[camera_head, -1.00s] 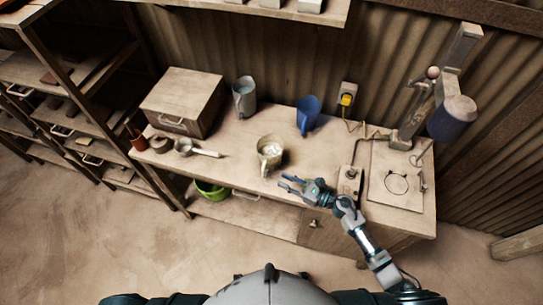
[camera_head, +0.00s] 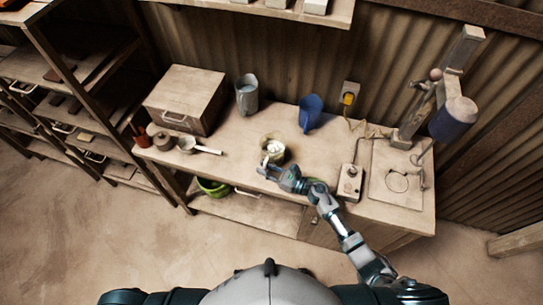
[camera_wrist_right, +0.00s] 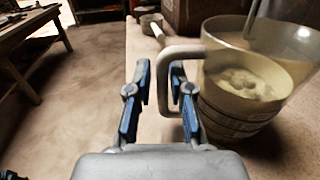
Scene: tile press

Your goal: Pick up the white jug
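The pale, cream-white jug (camera_head: 273,146) stands on the workbench, with whitish lumpy contents inside. In the right wrist view the jug (camera_wrist_right: 238,110) is at the right, its looped handle (camera_wrist_right: 164,82) pointing toward my gripper. My right gripper (camera_head: 264,169) is at the jug's near side. In the wrist view its two blue-padded fingers (camera_wrist_right: 162,98) are apart, with the upright bar of the handle between them. I see no clear grip on the handle. Part of the jug's near side is hidden by the gripper in the head view. My left gripper is out of view.
A grey jug (camera_head: 246,94) and a blue jug (camera_head: 310,113) stand behind on the workbench (camera_head: 235,152). A wooden box (camera_head: 186,98) and a pan with a handle (camera_head: 188,145) are to the left. A switch box (camera_head: 350,182) and the press (camera_head: 432,118) are right.

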